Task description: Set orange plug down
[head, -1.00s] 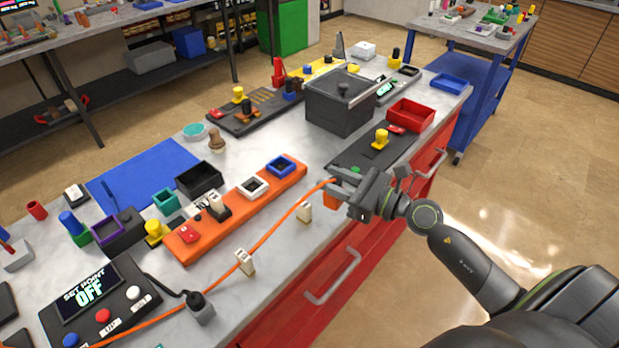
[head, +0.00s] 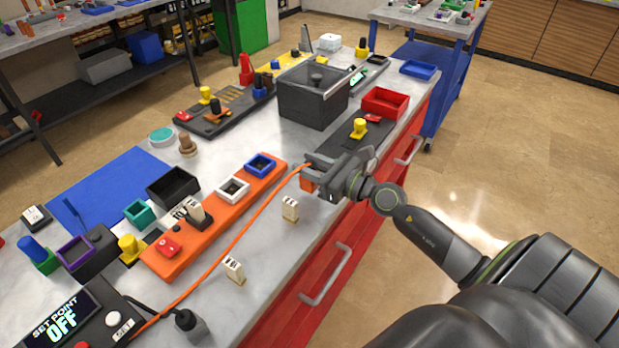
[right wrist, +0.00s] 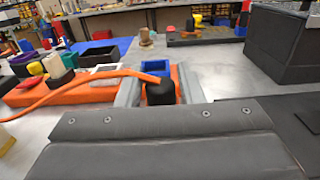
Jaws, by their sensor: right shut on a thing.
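The orange plug (head: 308,182) is in my right gripper (head: 318,166), over the front edge of the bench beside the black board. The gripper is shut on it, and its fingers hide part of the plug. In the head view the cable (head: 238,236) runs down past the orange strip towards the set-point box. I cannot tell whether the plug touches the bench. My left gripper is not in view.
Two white clips (head: 290,208) (head: 233,270) stand on the bench right of the cable. The orange strip (head: 215,222) holds a white and a blue socket frame. A black board (head: 343,147) with a yellow knob and a dark bin (head: 312,100) lie beyond my gripper. Bare bench surrounds the clips.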

